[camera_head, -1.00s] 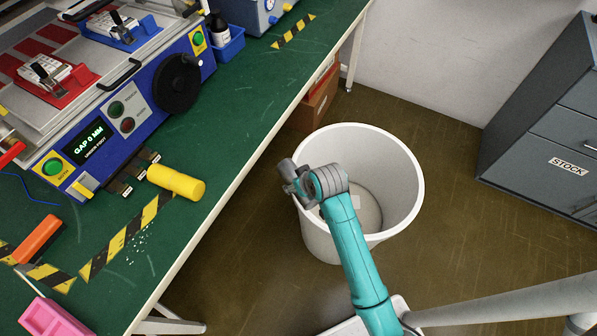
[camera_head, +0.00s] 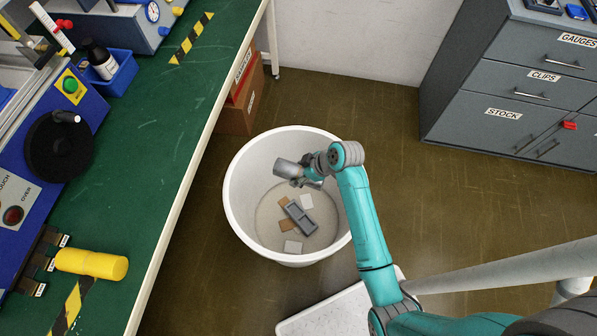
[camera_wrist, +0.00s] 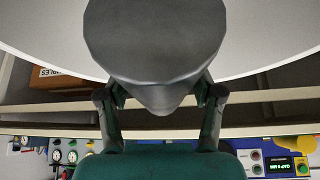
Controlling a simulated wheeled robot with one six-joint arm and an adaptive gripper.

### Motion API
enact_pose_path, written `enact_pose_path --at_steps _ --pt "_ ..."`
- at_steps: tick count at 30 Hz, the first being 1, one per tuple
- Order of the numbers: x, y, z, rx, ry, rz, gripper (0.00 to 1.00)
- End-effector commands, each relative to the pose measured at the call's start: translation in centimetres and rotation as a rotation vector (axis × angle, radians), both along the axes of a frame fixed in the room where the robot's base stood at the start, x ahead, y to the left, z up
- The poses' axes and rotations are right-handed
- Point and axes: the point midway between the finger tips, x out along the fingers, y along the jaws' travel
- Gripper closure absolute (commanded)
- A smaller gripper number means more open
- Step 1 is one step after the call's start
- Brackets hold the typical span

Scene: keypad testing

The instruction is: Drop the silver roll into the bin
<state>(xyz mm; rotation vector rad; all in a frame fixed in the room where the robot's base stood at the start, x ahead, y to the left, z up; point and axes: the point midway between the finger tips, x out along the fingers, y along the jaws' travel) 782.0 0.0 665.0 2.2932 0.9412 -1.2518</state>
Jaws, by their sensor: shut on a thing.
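The silver roll (camera_head: 287,168) is held in my gripper (camera_head: 312,170) over the white bin (camera_head: 236,205). In the wrist view the roll (camera_wrist: 155,40) looks dark grey and fills the top middle, between the two fingers (camera_wrist: 160,105). My gripper is shut on it. In the head view, the roll appears inside the bin's rim outline, toward its back; its exact height above the bin floor is hard to tell. Part of the roll is hidden by the gripper.
In the bin lie a grey channelled piece (camera_head: 299,218) and several pale and brown scraps. The green bench (camera_head: 150,150) runs close by on the left, with a yellow roll (camera_head: 92,263). Grey drawers (camera_head: 510,90) stand back right. Open floor lies between.

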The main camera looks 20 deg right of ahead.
Motion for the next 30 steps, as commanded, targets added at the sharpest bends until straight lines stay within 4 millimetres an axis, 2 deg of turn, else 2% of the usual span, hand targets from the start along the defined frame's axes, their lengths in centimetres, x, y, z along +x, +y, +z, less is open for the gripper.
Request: enact_pose_path --at_steps 3,9,21,30 --pt "-0.1 -0.1 0.7 -0.001 -0.001 0.098 0.58" --pt "-0.4 0.0 0.7 0.0 0.001 0.166 0.58" --pt "-0.4 0.0 -3.3 -0.001 0.002 0.165 0.58" --pt "-0.4 0.0 -4.8 -0.001 0.0 0.165 0.58"
